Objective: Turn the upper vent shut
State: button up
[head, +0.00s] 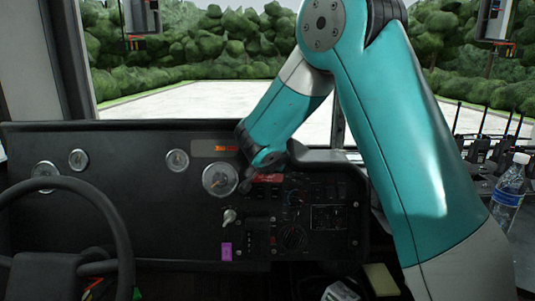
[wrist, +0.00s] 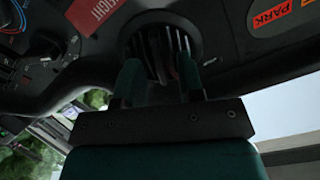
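The upper vent (wrist: 181,40) is a dark round outlet with slats, set in the black panel at the top middle of the wrist view. My gripper (wrist: 160,76) is in front of it, with its two teal-tipped fingers apart, one to each side of the vent's middle. Dark vent parts show between the fingers. I cannot tell whether the fingertips touch the vent. In the head view my arm reaches down to the dashboard beside the large round gauge (head: 220,179), and it hides the vent and the fingertips there.
A red label (wrist: 92,12) and an orange PARK label (wrist: 273,11) flank the vent. Switches and knobs (head: 292,236) fill the panel at lower right in the head view. A steering wheel (head: 118,232) stands at left, and a water bottle (head: 510,192) at far right.

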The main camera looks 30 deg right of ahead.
jog(key=shift+w+d+f, duration=0.25)
jog(key=shift+w, duration=0.2)
grip_shut()
jog(key=shift+n, duration=0.3)
jog(key=n, duration=0.5)
jog(key=shift+r, duration=0.1)
jog(key=n+p, duration=0.1)
jog(key=n, duration=0.5)
jog(key=shift+p, duration=0.3)
jog(key=shift+n, duration=0.3)
